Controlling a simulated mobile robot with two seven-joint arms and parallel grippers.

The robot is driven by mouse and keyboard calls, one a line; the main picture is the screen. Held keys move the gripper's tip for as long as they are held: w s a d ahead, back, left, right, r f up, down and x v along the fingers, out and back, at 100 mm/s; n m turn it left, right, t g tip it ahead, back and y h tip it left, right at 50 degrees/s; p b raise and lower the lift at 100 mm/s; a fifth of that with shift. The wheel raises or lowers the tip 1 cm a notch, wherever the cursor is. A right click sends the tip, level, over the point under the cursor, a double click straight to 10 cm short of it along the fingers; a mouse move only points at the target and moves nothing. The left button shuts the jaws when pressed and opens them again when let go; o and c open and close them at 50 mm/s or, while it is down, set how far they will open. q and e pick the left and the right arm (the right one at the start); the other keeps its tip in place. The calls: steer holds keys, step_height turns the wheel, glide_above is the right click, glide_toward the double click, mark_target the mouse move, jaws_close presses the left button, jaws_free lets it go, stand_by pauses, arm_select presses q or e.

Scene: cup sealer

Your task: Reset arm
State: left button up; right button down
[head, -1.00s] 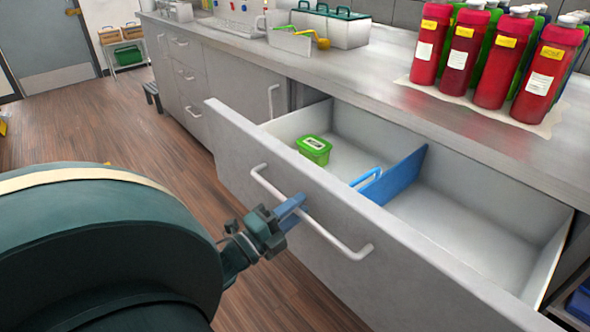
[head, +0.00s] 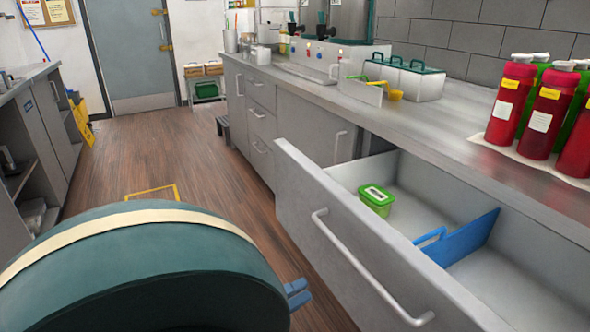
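My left arm fills the lower left of the head view. Of my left gripper (head: 299,292) only the blue fingertips show past the arm's edge; the rest is hidden behind it. The fingertips are close together, and I cannot tell if they are open or shut. They are in front of the open drawer (head: 340,240), to the left of its white handle (head: 365,268), and look apart from it. My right gripper is not in view.
The drawer holds a green-lidded box (head: 376,200) and a blue divider (head: 462,240). Red bottles (head: 510,103) stand on the counter (head: 425,125) at right. A yellow wet-floor sign (head: 82,120) stands at left. Wooden floor (head: 185,165) is clear toward the door (head: 132,48).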

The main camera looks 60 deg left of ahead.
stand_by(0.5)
